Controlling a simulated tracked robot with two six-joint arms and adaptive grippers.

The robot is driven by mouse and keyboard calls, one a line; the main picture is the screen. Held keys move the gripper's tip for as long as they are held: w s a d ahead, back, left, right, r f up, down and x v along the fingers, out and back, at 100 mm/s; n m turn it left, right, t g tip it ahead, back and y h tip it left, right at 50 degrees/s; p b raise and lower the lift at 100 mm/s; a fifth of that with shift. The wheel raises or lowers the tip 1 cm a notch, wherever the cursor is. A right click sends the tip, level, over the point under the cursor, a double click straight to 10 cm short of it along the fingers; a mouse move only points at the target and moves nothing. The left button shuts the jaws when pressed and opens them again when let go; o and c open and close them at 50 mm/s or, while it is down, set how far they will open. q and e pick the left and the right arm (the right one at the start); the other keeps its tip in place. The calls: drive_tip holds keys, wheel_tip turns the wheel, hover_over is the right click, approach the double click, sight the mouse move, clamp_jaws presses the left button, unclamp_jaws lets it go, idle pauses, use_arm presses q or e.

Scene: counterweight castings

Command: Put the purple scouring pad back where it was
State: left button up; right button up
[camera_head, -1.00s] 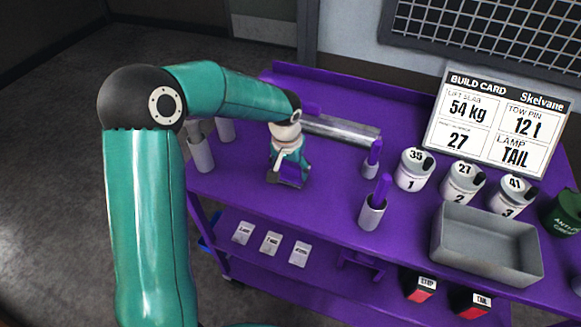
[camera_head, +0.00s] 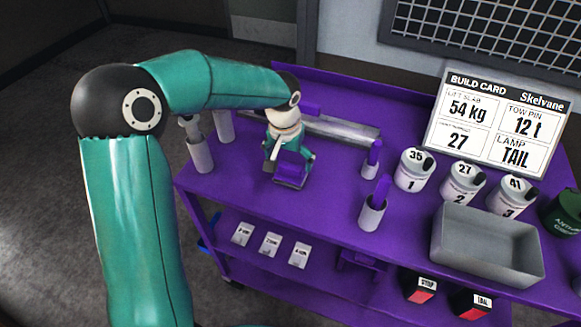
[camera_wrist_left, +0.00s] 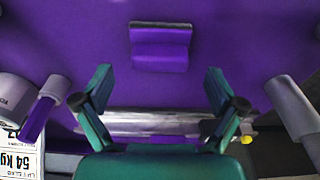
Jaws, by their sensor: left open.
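A purple block (camera_head: 291,168), which looks like the scouring pad, sits on the purple cart top (camera_head: 325,205) toward its front left. In the left wrist view the purple block (camera_wrist_left: 160,47) lies ahead of the fingertips, centred between them and apart from both. My left gripper (camera_head: 289,161) is over the block, fingers spread and empty; in the wrist view the open gripper (camera_wrist_left: 160,82) shows a wide gap. The fingers partly cover the block in the head view. My right gripper is not in view.
A grey metal bar (camera_head: 342,129) lies behind the gripper. White cups stand left (camera_head: 201,155) and right (camera_head: 371,213), the right one holding a purple-handled item. Numbered canisters (camera_head: 411,170), a grey tray (camera_head: 490,250) and a build card (camera_head: 497,122) are farther right.

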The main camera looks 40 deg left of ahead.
sight(287, 181)
use_arm(q)
wheel_tip(287, 181, up, 8)
drive_tip(key=s, duration=0.1)
drive_tip(key=shift+d, duration=0.15)
drive_tip(key=shift+f, duration=0.15)
idle(0.3)
